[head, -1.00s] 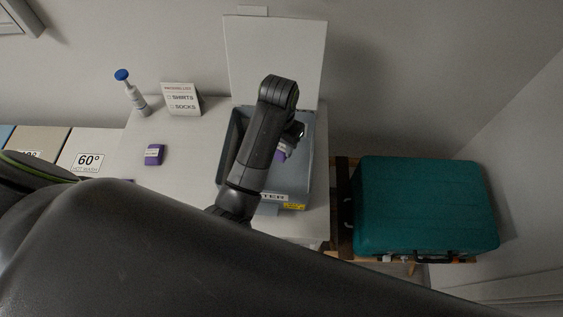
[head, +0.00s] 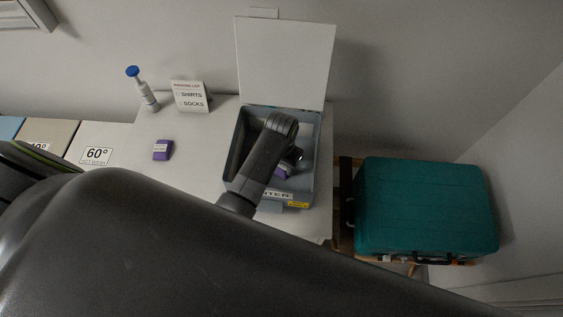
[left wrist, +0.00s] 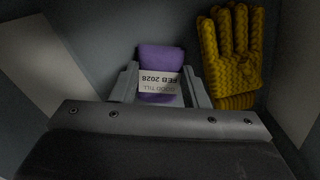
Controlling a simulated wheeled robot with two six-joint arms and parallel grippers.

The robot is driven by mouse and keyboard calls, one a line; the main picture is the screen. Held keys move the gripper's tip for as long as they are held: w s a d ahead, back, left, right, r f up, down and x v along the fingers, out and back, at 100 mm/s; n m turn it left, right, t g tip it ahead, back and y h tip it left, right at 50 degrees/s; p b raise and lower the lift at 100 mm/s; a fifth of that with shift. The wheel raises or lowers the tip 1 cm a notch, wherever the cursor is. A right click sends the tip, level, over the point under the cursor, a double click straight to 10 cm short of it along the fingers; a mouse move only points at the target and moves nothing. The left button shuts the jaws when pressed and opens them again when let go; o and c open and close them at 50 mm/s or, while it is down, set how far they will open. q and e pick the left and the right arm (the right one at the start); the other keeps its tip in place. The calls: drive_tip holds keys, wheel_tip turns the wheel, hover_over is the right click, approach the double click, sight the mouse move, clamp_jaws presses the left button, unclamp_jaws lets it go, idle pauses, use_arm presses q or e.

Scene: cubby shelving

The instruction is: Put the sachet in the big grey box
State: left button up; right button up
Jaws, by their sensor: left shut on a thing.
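The big grey box (head: 317,140) stands on the white table with its white lid (head: 285,60) up at the back. My left arm reaches over its front wall, with my left gripper (head: 291,165) inside the box outline. That gripper (left wrist: 160,80) is shut on a purple sachet (left wrist: 161,57) with a white label reading "FEB 2028". A small purple part of the sachet (head: 283,172) shows in the head view; my arm hides the rest. I cannot tell whether the sachet touches the box floor. My right gripper is not in view.
A yellow knitted glove (left wrist: 233,55) lies in the box, right of the sachet in the wrist view. Another purple packet (head: 162,150), a blue-topped bottle (head: 146,92) and a packing-list card (head: 190,97) are on the table. A teal case (head: 425,208) stands at right.

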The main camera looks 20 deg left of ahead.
sight(282, 167)
use_arm(q)
drive_tip(key=shift+f, duration=0.15)
drive_tip(key=o, duration=1)
wheel_tip(282, 167, up, 12)
drive_tip(key=shift+r, duration=0.2)
idle(0.4)
